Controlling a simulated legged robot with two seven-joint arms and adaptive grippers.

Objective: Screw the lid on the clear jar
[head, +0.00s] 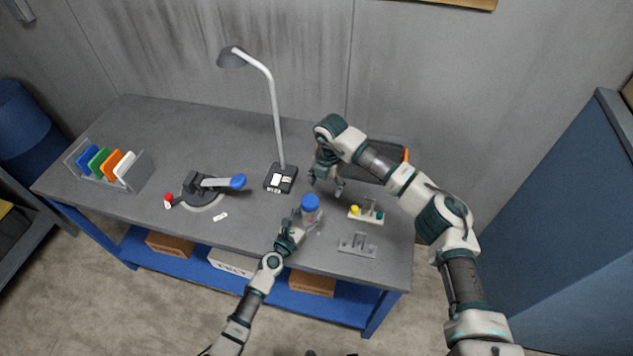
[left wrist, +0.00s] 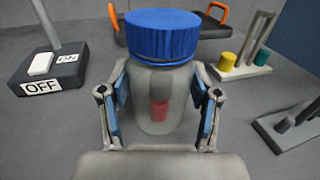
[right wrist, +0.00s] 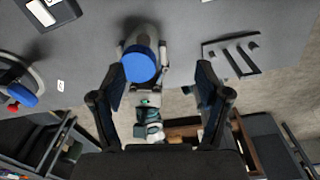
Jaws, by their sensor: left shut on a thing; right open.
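The clear jar (left wrist: 158,100) stands upright on the grey table with something red showing inside it. The blue lid (left wrist: 162,37) sits on top of the jar; I cannot tell how tightly it is seated. In the head view the lid (head: 310,203) hides the top of the jar. My left gripper (head: 298,220) is shut on the jar from the front, one finger on each side in the left wrist view (left wrist: 160,112). My right gripper (head: 326,186) is open and empty, behind and above the jar. In the right wrist view the lid (right wrist: 141,64) shows between and beyond its open fingers (right wrist: 160,80).
A lamp base with an ON/OFF switch (head: 281,178) stands left of the jar. A peg stand (head: 366,212) and a grey pronged rack (head: 357,245) are at right. A dark tray with orange handles (head: 378,160) lies behind. A blue-handled device (head: 205,190) is at left.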

